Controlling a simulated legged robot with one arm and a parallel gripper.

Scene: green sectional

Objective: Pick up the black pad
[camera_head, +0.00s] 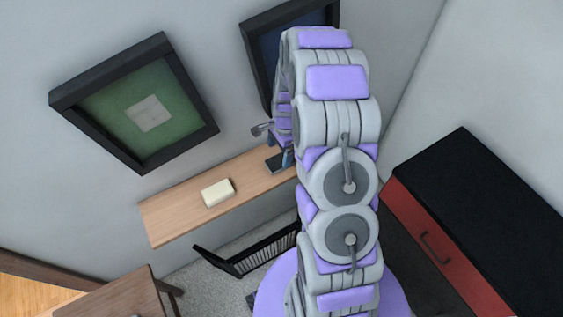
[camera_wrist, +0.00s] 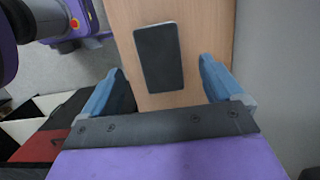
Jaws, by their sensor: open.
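The black pad (camera_wrist: 158,58) is a thin dark rectangle lying flat on the wooden shelf (camera_wrist: 200,20) in the wrist view. In the head view the pad (camera_head: 274,163) shows partly, beside my gripper and arm at the shelf's right part. My gripper (camera_wrist: 160,84) is open, with its two blue fingers apart and nothing between them. In the wrist view the pad lies ahead of the fingers, with its near end about level with the gap between the fingertips. I cannot tell the height of the fingers over the shelf.
A cream block (camera_head: 218,192) sits on the shelf left of the pad. Framed pictures (camera_head: 150,112) hang on the wall above. A black rack (camera_head: 245,252) stands below the shelf. A red and black cabinet (camera_head: 432,245) stands at the right, and a wooden table (camera_head: 115,298) at the lower left.

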